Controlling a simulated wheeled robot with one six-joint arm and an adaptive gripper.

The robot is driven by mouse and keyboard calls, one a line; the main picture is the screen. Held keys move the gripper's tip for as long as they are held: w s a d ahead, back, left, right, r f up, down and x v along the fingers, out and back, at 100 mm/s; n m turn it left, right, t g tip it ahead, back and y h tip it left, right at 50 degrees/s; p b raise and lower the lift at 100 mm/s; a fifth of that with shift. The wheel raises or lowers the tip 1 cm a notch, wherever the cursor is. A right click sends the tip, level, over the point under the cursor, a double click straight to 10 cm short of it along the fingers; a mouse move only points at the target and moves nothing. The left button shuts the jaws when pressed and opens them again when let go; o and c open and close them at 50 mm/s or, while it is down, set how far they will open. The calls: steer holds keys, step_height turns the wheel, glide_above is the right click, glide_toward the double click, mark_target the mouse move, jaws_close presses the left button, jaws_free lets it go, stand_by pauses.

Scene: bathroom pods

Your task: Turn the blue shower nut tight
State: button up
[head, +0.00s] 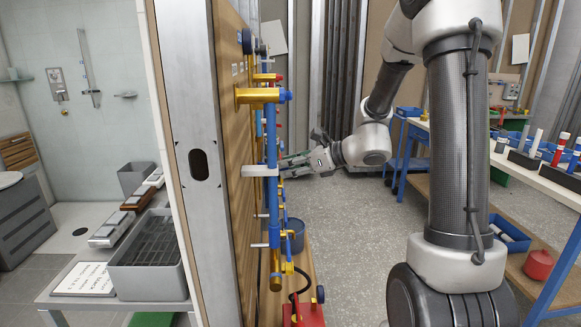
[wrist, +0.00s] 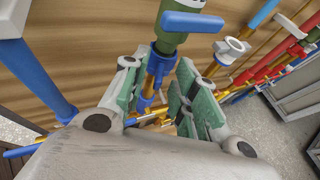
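In the wrist view a blue nut-like collar (wrist: 160,63) sits on a pipe directly below a green valve body (wrist: 170,42) with a blue lever handle (wrist: 192,22). My gripper (wrist: 157,80) has its two green-padded fingers spread, one on each side of the pipe just below the collar. I see gaps between the pads and the pipe, and nothing is held. In the head view my gripper (head: 284,165) is beside the blue pipework (head: 271,190) on the wooden panel. The nut cannot be made out in the head view.
A thick blue pipe (wrist: 38,85) runs close on the left in the wrist view. A white fitting (wrist: 229,50) and red and yellow pipes stand to the right. In the head view a red toolbox-like object (head: 304,314) is below the panel, and a workbench (head: 540,180) is at right.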

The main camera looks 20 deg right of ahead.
jaws_close()
steer(key=shift+s+a+m, duration=0.1)
steer(key=shift+s+m, duration=0.05)
steer(key=shift+m, duration=0.15)
steer(key=shift+s+a+m+t+h, duration=0.2)
steer(key=shift+a+m+t+h, duration=0.05)
steer(key=shift+m+t+h, duration=0.3)
steer(key=shift+s+a+m+t+h, duration=0.25)
steer(key=shift+m+t+h, duration=0.2)
steer(key=shift+m+h, duration=0.15)
steer(key=shift+s+a+m+t+h, duration=0.15)
steer(key=shift+a+m+t+h, duration=0.2)
steer(key=shift+m+h, duration=0.55)
steer(key=shift+s+a+m+t+h, duration=0.1)
steer(key=shift+a+m+t+h, duration=0.25)
steer(key=shift+m+h, duration=0.45)
steer(key=shift+h, duration=0.25)
steer(key=shift+o, duration=0.2)
jaws_free()
